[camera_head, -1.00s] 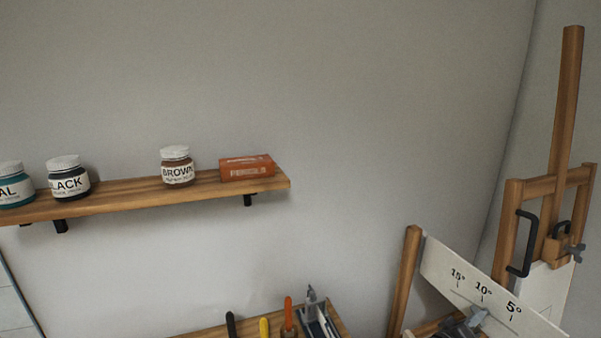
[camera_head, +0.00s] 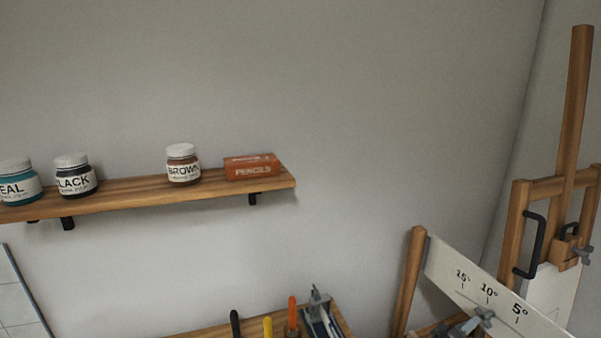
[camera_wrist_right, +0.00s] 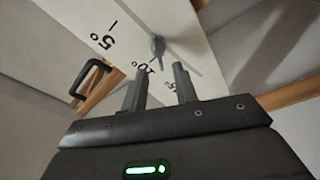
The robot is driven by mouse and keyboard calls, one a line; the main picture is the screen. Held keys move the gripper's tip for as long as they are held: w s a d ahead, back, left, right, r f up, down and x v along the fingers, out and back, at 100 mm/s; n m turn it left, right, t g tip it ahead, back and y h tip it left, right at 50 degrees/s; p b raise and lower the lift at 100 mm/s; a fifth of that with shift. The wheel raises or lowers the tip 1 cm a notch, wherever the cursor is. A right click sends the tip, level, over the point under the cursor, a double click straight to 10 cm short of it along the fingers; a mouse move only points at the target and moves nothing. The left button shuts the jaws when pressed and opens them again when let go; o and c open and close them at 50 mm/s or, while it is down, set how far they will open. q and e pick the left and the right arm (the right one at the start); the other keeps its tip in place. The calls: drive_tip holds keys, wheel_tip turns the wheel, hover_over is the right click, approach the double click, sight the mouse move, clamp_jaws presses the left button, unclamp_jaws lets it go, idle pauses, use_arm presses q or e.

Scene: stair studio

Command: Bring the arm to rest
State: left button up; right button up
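My right gripper (camera_wrist_right: 160,84) shows in the right wrist view with its two dark fingers apart and nothing between them. Beyond its fingertips are the white angle board (camera_wrist_right: 72,30) with degree marks and a grey wing knob (camera_wrist_right: 158,46); the fingers look clear of both. In the head view the angle board (camera_head: 456,270) is at the lower right, with the wing knob (camera_head: 485,316) on its face. A grey shape beside the knob at the bottom edge is too small to tell apart. My left gripper is not in view.
A wall shelf (camera_head: 130,195) holds a teal jar (camera_head: 18,185), black jar (camera_head: 75,180), brown jar (camera_head: 183,170) and pencils box (camera_head: 252,167). A wooden easel (camera_head: 568,130) stands at the right. Several tools stand at a wooden holder (camera_head: 215,332) below. The wall between is clear.

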drive_tip(key=shift+v, duration=0.95)
drive_tip(key=shift+w+r, duration=0.1)
drive_tip(key=shift+w, duration=0.05)
